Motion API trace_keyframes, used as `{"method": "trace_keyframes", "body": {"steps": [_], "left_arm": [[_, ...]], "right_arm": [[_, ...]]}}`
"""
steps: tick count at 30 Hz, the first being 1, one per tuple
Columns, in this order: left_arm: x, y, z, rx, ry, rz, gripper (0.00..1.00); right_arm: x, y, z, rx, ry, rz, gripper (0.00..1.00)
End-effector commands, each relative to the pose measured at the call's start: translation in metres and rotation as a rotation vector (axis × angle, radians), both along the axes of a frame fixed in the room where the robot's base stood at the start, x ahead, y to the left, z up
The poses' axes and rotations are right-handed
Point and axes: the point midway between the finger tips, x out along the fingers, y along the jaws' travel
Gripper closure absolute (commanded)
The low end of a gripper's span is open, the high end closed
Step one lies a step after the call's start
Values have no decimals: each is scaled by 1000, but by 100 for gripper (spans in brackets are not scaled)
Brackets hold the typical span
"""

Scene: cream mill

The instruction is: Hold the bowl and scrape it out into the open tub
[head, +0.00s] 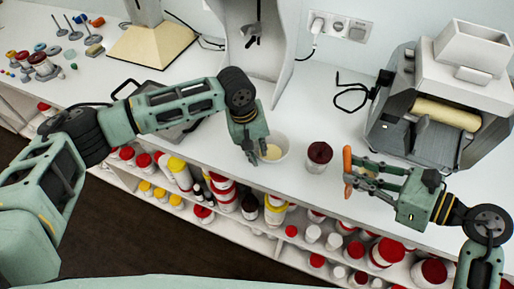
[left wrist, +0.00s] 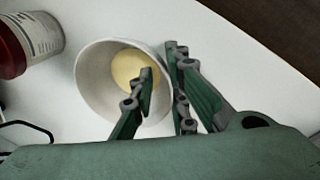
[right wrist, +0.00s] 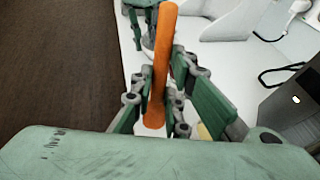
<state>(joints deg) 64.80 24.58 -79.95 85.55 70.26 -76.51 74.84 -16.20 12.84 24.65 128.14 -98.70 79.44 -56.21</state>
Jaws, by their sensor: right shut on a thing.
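The white bowl (head: 282,140) stands on the white bench with pale yellow cream in it. My left gripper (head: 259,156) is at the bowl's left side. In the left wrist view, its parted fingers (left wrist: 163,85) straddle the bowl's (left wrist: 88,85) rim, one over the inside and one outside. A tub with a dark red top (head: 319,153) stands right of the bowl; I cannot tell whether it is open. In the left wrist view the tub (left wrist: 38,25) shows a label.
A white stand (head: 262,50) rises behind the bowl. Below the bench, a shelf holds several red- and yellow-lidded containers (head: 222,190). Small parts lie at the far left.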

Motion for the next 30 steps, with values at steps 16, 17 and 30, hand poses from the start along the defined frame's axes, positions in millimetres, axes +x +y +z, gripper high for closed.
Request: {"method": "trace_keyframes", "body": {"steps": [16, 17, 30], "left_arm": [[0, 1, -1, 2, 1, 0, 100], [-1, 1, -1, 2, 1, 0, 100], [-1, 1, -2, 4, 4, -1, 100]], "right_arm": [[0, 0, 0, 0, 0, 0, 100], [0, 0, 0, 0, 0, 0, 100], [51, 53, 39, 105, -84, -18, 100]]}}
